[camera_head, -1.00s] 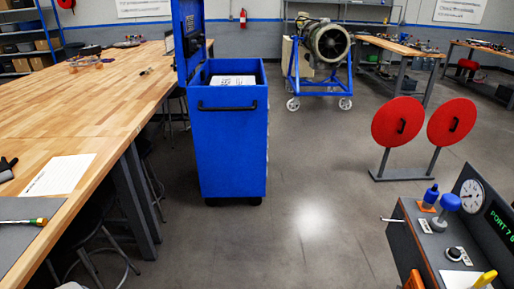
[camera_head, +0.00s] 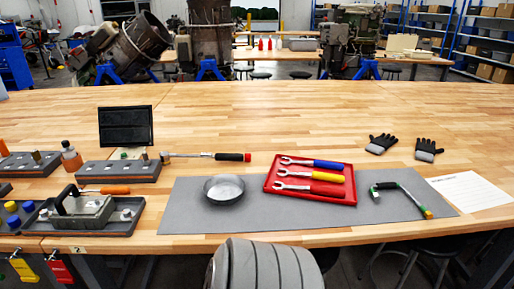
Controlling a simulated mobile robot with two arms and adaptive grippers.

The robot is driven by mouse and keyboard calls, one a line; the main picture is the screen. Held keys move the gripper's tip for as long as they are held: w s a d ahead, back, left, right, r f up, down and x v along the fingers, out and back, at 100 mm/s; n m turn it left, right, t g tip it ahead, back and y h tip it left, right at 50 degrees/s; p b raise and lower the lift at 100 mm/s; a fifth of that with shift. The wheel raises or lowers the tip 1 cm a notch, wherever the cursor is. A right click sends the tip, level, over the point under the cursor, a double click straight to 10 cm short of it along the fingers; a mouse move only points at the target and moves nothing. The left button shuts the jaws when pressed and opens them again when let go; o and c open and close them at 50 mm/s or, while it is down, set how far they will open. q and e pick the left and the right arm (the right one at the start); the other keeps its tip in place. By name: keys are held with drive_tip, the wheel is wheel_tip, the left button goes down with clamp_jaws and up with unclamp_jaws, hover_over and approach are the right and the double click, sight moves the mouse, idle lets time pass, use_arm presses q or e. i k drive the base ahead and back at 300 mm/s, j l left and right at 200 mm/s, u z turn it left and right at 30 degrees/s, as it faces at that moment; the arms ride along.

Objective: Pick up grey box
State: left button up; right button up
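A grey-green box (camera_head: 88,213) with a dark carrying handle sits in a dark tray (camera_head: 122,228) on the near left of the wooden workbench (camera_head: 300,105). Round metal pieces lie beside it in the tray. It is the nearest match to the grey box. Neither of my grippers is in view.
Grey socket blocks (camera_head: 118,171), an orange-handled tool (camera_head: 104,190) and a black screen (camera_head: 126,126) stand around the box. The bench's far half is mostly clear.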

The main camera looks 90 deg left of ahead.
sight(70, 213)
drive_tip(key=u, duration=4.1)
drive_tip(key=j, duration=0.15)
drive_tip(key=i, duration=0.05)
